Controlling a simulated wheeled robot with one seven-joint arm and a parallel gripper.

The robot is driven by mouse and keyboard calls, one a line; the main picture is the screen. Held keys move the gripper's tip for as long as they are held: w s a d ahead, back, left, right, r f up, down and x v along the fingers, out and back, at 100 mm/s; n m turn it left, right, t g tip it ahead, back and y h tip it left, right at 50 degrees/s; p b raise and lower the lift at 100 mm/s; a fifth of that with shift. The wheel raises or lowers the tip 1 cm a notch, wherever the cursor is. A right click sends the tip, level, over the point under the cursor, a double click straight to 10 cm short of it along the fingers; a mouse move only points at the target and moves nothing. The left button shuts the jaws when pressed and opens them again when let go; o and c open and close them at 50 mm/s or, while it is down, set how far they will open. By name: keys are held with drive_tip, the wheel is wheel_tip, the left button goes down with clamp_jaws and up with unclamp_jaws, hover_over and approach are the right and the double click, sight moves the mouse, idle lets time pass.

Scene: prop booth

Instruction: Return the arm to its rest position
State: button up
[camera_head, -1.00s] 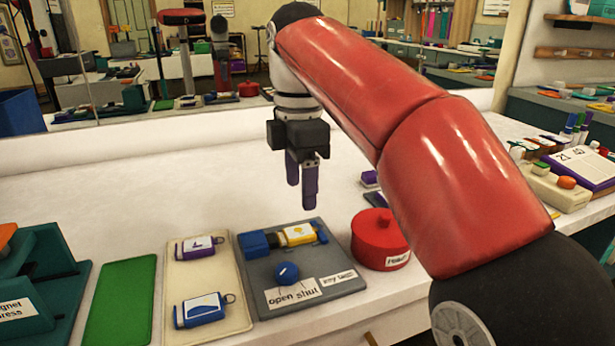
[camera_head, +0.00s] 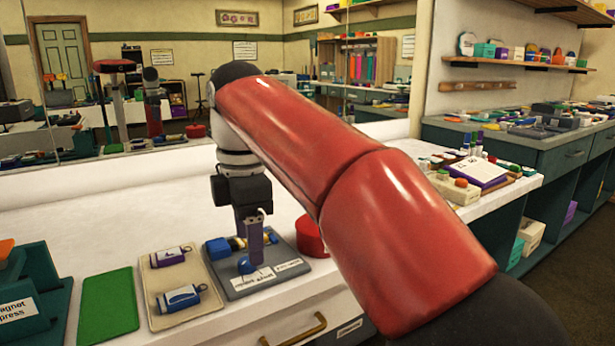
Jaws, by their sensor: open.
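My red arm (camera_head: 300,130) reaches out from the lower right over the white counter. My gripper (camera_head: 255,250) points down with purple fingers, open, with nothing seen between them. In the picture it overlaps the grey board (camera_head: 232,278), its tips just right of the blue knob (camera_head: 245,264); I cannot tell how high above the board they are. The gripper hides part of the blue and yellow piece (camera_head: 219,248) on the board. A red round pot (camera_head: 309,237) is partly hidden by my arm.
Left of the board lie a cream tray (camera_head: 152,312) with two tagged items, a green mat (camera_head: 109,302) and a teal magnet press (camera_head: 25,290). A calendar block (camera_head: 478,173) and boxes stand at the right. A mirror is behind the counter. The back of the counter is clear.

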drive_tip(key=s+d+f+m+t, duration=0.1)
drive_tip(key=s+d+f+m, duration=0.2)
drive_tip(key=d+m, duration=0.35)
drive_tip(key=s+d+f+m+t, duration=0.2)
drive_tip(key=d+m, duration=0.3)
drive_tip(key=d, duration=0.3)
drive_tip(key=s+d+f+m+t, duration=0.2)
drive_tip(key=s+d+f+m, duration=0.7)
drive_tip(key=f, duration=0.4)
drive_tip(key=shift+s+d+m, duration=0.35)
drive_tip(key=shift+s+m, duration=0.1)
drive_tip(key=shift+m, duration=0.8)
